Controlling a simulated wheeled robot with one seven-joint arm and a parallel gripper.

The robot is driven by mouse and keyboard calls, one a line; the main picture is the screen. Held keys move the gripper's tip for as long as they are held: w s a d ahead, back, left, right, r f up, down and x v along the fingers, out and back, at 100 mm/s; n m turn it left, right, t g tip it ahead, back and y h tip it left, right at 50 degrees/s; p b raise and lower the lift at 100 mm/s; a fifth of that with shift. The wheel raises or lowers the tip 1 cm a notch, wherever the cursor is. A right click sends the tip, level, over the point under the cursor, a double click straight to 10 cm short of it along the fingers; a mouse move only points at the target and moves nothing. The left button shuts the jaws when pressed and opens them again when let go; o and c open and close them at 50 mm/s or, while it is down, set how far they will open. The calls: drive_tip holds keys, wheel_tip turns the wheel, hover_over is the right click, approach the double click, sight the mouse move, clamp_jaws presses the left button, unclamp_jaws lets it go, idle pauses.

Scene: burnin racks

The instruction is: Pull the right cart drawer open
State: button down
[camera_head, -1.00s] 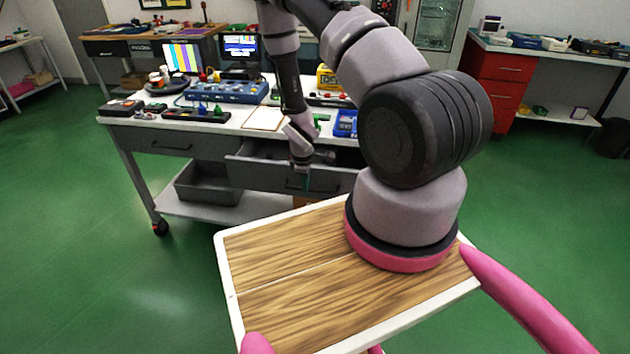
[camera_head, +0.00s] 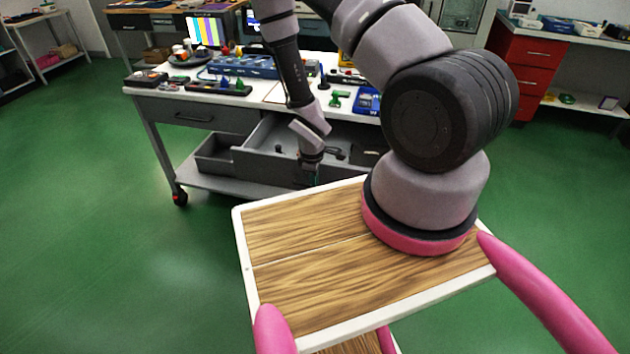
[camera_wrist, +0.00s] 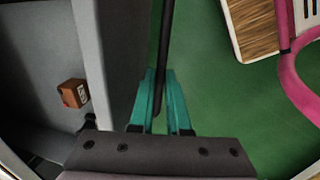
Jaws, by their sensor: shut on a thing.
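The right cart drawer (camera_head: 267,135) is grey and stands pulled out from the cart, so its inside shows in the head view. Dark items lie in it; in the wrist view its front wall (camera_wrist: 108,45) runs beside a grey floor with a small brown box (camera_wrist: 72,93) on it. My gripper (camera_wrist: 160,78) has teal fingers and is shut on the dark bar handle (camera_wrist: 163,50) in front of the drawer. In the head view the fingers are mostly hidden behind my arm and the wooden top.
The cart (camera_head: 310,95) carries a blue device (camera_head: 243,66), a green part (camera_head: 338,98) and blue bins on top. The left drawer (camera_head: 192,115) is shut. A grey bin (camera_head: 214,158) sits on the lower shelf. Green floor is free at left and right.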

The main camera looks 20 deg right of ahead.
drive_tip(key=c, duration=0.9)
unclamp_jaws()
drive_tip(key=r, duration=0.3)
drive_tip(key=s+r, duration=0.1)
drive_tip(key=r, duration=0.3)
drive_tip(key=a+r, duration=0.1)
drive_tip(key=r, duration=0.2)
drive_tip(key=shift+s+r, duration=0.3)
drive_tip(key=shift+a+r, duration=0.1)
wheel_tip(320, 180, up, 28)
drive_tip(key=w+m+t+y, duration=0.2)
drive_tip(key=w+m+t, duration=0.1)
drive_tip(key=m, duration=0.6)
drive_tip(key=s+r+m, duration=0.2)
drive_tip(key=s+r, duration=0.2)
drive_tip(key=r, duration=0.2)
drive_tip(key=s+d+r+m+t, duration=0.1)
drive_tip(key=s+r+m, duration=0.1)
drive_tip(key=s+r, duration=0.3)
drive_tip(key=s+r+m+t+y, duration=0.1)
drive_tip(key=s+r+m, duration=0.1)
drive_tip(key=s+r, duration=0.3)
drive_tip(key=shift+s+d+r, duration=0.15)
drive_tip(key=shift+d+r, duration=0.05)
drive_tip(key=shift+r, duration=0.6)
drive_tip(key=shift+s+d+r, duration=0.1)
drive_tip(key=shift+d+r, duration=0.05)
drive_tip(key=shift+r, duration=0.6)
